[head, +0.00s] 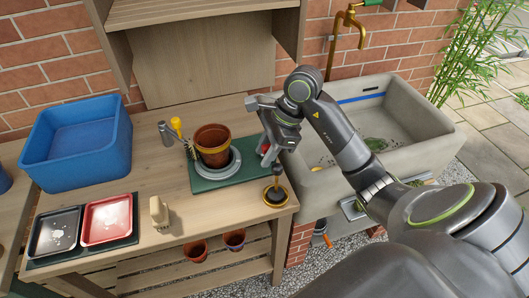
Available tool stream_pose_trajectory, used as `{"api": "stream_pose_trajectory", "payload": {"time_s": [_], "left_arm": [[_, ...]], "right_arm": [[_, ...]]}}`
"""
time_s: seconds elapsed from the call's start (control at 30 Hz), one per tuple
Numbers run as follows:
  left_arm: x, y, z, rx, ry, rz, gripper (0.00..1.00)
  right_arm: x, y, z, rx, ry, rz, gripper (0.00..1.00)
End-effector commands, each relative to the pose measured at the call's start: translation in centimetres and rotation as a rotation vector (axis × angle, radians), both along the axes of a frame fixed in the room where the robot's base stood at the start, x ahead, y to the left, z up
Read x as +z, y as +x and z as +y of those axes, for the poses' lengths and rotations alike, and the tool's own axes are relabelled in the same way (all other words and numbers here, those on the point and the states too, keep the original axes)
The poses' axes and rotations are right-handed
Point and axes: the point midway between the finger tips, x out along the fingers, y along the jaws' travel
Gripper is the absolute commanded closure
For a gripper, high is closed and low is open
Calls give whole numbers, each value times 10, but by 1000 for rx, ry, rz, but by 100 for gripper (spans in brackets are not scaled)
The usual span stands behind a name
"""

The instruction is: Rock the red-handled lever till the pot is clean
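A terracotta pot (212,146) stands upright in a round grey metal fixture (235,160) on a green base plate (203,185) on the wooden bench. Its inside shows only in part, so I cannot tell how clean it is. My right gripper (267,150) points down just right of the pot. A small red part, apparently the lever's red handle (265,148), shows at its fingertips. The rest of the lever is hidden behind the gripper, and whether the fingers are closed on it is unclear. My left gripper is not in view.
A tap-like metal fitting (165,132) is left of the pot. A blue tub (78,140), black tray (56,231), red tray (106,220) and beige block (159,212) lie left. A stone sink (425,128) is right.

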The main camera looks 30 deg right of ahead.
Motion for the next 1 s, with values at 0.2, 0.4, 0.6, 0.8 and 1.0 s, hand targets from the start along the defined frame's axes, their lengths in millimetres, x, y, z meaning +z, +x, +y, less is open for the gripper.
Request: {"api": "stream_pose_trajectory", "payload": {"time_s": [0.2,0.4,0.6,0.8,1.0], "left_arm": [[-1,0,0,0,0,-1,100],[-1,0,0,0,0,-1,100],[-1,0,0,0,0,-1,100],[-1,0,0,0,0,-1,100],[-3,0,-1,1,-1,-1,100]], "right_arm": [[-8,1,3,0,0,0,71],[-8,1,3,0,0,0,71],[-8,1,3,0,0,0,97],[-7,1,3,0,0,0,100],[-7,1,-1,0,-1,-1,100]]}}
